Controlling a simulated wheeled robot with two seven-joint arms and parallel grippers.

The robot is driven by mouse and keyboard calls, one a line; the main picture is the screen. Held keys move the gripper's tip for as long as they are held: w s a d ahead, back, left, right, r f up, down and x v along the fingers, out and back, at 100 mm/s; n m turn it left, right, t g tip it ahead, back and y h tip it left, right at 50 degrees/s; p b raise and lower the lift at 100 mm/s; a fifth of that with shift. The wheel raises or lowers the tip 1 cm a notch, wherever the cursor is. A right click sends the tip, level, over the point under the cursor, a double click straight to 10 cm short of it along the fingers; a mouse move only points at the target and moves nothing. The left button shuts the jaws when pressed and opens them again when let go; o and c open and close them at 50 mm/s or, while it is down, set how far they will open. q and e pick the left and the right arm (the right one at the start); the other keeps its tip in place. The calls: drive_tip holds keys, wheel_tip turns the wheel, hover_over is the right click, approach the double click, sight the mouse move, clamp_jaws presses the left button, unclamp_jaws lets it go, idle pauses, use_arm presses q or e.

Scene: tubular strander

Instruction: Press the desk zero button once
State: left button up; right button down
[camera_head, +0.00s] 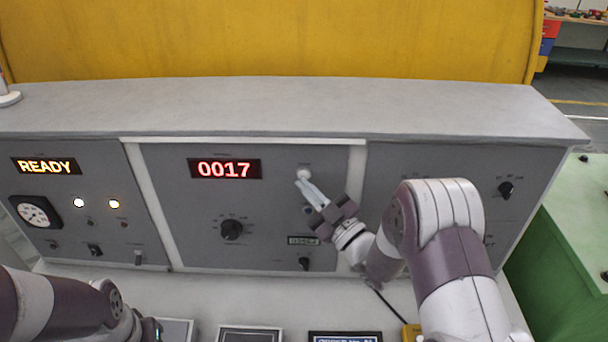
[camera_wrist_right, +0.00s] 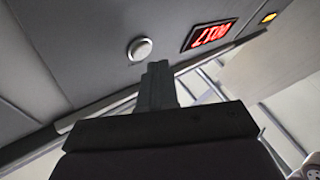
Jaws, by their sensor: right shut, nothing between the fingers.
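The desk zero button is a round white button (camera_head: 303,174) on the middle grey panel, right of the red display reading 0017 (camera_head: 225,169). It also shows in the right wrist view as a pale disc (camera_wrist_right: 140,49). My right gripper (camera_head: 302,184) is shut and empty, its fingertips just below the button in the head view. In the wrist view the fingertips (camera_wrist_right: 158,66) are beside the button's lower right, with a small gap in the picture. I cannot tell whether they touch the panel. My left arm shows at the lower left; its gripper is not clearly visible.
A black knob (camera_head: 232,229) and a small meter window (camera_head: 303,241) sit lower on the same panel. The left panel has a READY display (camera_head: 46,166), a gauge (camera_head: 35,212) and two lit lamps. A grey ledge (camera_head: 300,105) runs above the panels.

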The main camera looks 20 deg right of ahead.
drive_tip(key=shift+w, duration=0.1)
idle(0.7)
drive_tip(key=shift+w+d+b, duration=0.1)
drive_tip(key=shift+w+b, duration=0.25)
drive_tip(key=shift+w+d+b, duration=0.1)
drive_tip(key=shift+w+b, duration=0.2)
drive_tip(key=shift+w, duration=0.05)
idle(0.6)
drive_tip(key=shift+s, duration=0.1)
drive_tip(key=shift+s+a, duration=0.2)
drive_tip(key=shift+s, duration=0.5)
